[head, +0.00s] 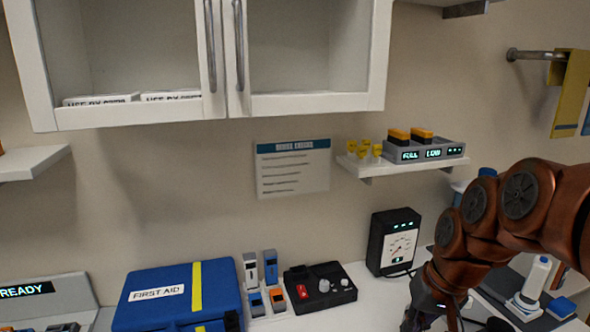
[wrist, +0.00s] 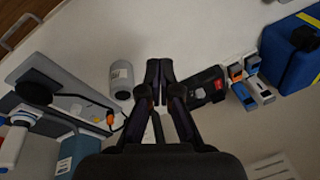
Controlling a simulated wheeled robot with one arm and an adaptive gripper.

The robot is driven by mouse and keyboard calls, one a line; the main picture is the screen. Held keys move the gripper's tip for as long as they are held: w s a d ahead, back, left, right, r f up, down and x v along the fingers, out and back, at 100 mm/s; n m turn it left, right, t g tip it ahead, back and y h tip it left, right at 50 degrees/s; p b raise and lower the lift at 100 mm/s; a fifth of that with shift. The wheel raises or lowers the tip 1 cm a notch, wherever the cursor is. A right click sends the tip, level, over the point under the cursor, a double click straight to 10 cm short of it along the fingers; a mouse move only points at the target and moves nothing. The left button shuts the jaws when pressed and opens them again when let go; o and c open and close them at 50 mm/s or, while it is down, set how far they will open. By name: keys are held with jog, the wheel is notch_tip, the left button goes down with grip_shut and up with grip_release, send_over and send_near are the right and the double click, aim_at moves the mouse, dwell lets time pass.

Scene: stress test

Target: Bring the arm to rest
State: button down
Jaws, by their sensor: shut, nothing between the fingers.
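My arm, copper-coloured, reaches in from the right of the head view and bends down to the counter. My gripper (wrist: 159,68) shows in the wrist view with its dark fingers together and nothing between them. In the head view only its upper part shows at the bottom edge, and its fingertips are out of frame. In the wrist view it is over the pale counter, between a grey cylinder (wrist: 121,80) and a black control box (wrist: 205,87). I cannot tell how high it is above the counter.
A blue first aid case (head: 178,297), the black box with knobs (head: 319,287) and a dial meter (head: 393,242) stand along the counter. A shelf (head: 372,168) and a glass-door cabinet (head: 210,108) are above.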

jog(key=s+a+f+g+h, duration=0.1)
jog(key=s+f, duration=0.2)
jog(key=s, duration=0.7)
jog(key=s+a+f+n+g+h, duration=0.1)
jog(key=s+f, duration=0.3)
jog(key=s, duration=0.6)
jog(key=shift+n+g, duration=0.3)
jog(key=shift+g, duration=0.5)
